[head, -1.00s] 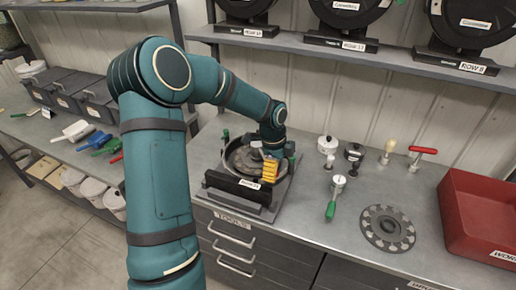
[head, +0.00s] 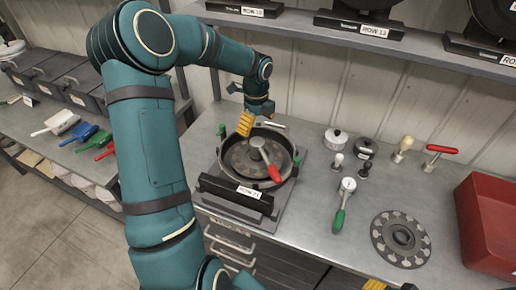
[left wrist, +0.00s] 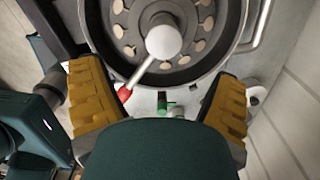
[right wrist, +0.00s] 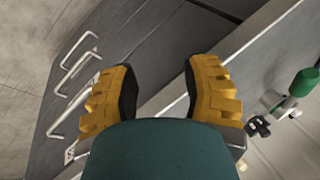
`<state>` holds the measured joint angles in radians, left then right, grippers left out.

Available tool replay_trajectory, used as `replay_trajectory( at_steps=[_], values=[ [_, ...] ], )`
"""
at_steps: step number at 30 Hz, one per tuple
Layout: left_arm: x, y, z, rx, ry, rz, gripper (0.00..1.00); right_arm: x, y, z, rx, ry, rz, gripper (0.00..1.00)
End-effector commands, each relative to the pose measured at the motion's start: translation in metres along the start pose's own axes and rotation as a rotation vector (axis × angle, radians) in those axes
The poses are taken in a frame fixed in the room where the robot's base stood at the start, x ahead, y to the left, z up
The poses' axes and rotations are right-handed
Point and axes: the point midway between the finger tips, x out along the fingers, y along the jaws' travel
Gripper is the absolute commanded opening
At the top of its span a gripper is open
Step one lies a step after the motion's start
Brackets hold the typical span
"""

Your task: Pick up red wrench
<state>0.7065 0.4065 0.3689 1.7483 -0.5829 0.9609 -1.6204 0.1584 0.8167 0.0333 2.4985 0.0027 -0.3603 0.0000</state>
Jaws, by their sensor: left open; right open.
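The red wrench (head: 272,169) has a red grip and a round silver head. It lies over the middle of the round seed meter (head: 238,188), its grip pointing toward the front right. In the left wrist view its silver head (left wrist: 163,42) and the red end of its grip (left wrist: 125,93) show ahead of my fingers. My left gripper (head: 247,118) is open and empty, above the back of the meter and apart from the wrench. My right gripper (right wrist: 158,72) is open and empty, above the drawer front and the counter edge.
A green-handled tool (head: 341,212) lies right of the meter, beside a slotted disc (head: 401,238). Several small knobbed parts and a red T-handle (head: 441,149) stand behind. A red bin (head: 487,225) is at the right. A shelf (head: 330,27) runs overhead.

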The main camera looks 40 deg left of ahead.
Motion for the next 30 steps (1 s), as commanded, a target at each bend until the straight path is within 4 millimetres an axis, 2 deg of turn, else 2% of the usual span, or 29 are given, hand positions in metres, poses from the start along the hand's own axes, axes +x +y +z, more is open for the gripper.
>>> replay_trajectory(
  at_steps=[1,6,14,21,24,30],
  values=[
    [0.012,0.001,0.0,0.002,0.002,0.005,0.89,0.001,0.0,0.0,0.0,0.0,0.0,0.47],
    [0.038,0.0,0.0,0.0,0.001,0.002,0.89,0.002,0.001,0.0,0.0,0.001,0.0,0.47],
    [0.055,0.0,-0.001,0.0,0.001,0.002,0.89,0.002,0.001,0.0,0.0,0.001,0.0,0.47],
    [0.089,-0.003,-0.004,0.001,0.001,0.002,0.89,0.002,0.0,0.0,0.0,0.001,0.0,0.47],
    [0.098,-0.003,-0.004,0.0,0.002,0.002,0.89,0.002,0.001,0.0,0.0,0.001,0.0,0.47],
    [0.1,-0.004,-0.004,0.0,0.0,-0.001,0.89,0.002,0.001,0.0,0.0,0.001,0.0,0.47]
  ],
)
